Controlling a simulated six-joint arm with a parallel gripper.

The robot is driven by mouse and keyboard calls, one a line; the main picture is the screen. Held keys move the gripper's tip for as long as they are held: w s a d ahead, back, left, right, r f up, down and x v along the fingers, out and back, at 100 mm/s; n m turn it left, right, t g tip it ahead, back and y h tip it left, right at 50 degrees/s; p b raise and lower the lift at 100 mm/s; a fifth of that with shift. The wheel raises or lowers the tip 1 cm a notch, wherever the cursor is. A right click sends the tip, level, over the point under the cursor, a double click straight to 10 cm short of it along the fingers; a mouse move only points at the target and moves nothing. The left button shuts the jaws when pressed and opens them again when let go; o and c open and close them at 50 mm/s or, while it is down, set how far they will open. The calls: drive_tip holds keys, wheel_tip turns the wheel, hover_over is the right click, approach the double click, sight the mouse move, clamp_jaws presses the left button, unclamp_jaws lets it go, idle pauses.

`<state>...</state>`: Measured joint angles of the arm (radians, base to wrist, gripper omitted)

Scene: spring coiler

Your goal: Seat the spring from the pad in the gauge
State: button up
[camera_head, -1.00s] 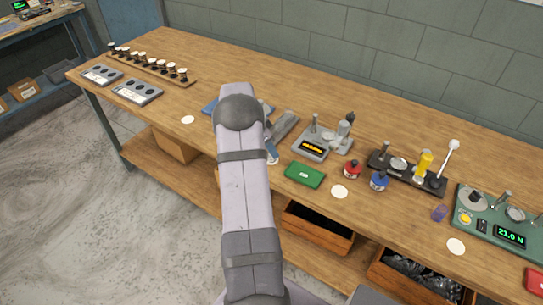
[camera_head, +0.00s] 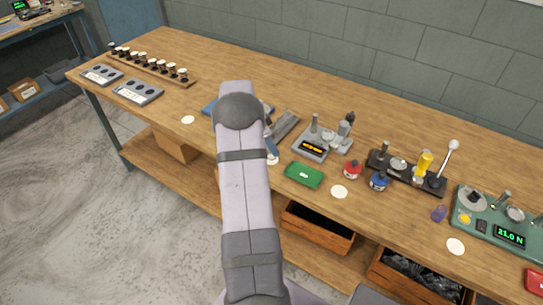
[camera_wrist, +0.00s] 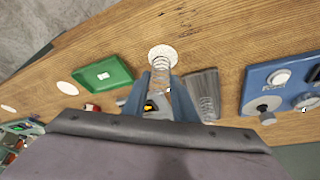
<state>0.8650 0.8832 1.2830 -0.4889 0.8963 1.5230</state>
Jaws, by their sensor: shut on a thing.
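My gripper (camera_wrist: 160,84) is shut on a coil spring (camera_wrist: 160,66) in the wrist view. The spring stands between the two blue fingers, over the round white pad (camera_wrist: 162,52). I cannot tell if its end still touches the pad. In the head view my arm hides the spring, and the pad (camera_head: 273,160) shows beside the blue finger.
A green tray (camera_head: 304,174) sits on the other side.

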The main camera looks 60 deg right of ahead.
drive_tip(key=shift+r, duration=0.15)
drive_tip(key=shift+r+p, duration=0.55)
drive_tip(key=shift+r, duration=0.55)
drive_tip(key=shift+d, duration=0.25)
drive_tip(key=s+d+r+n+t+p, duration=0.1)
drive_tip(key=s+d+r+n+p, duration=0.1)
drive_tip(key=s+d, duration=0.4)
drive_tip(key=s+d+r+n+t+p, duration=0.1)
drive_tip(key=s+d+r+n+p, duration=0.2)
drive_tip(key=d, duration=1)
drive_tip(key=shift+s+d+r+n+h+p, duration=0.15)
drive_tip(key=shift+s+r+n+h+p, duration=0.25)
drive_tip(key=shift+s+p, duration=1.5)
drive_tip(key=shift+s+f, duration=0.1)
drive_tip(key=shift+f, duration=0.15)
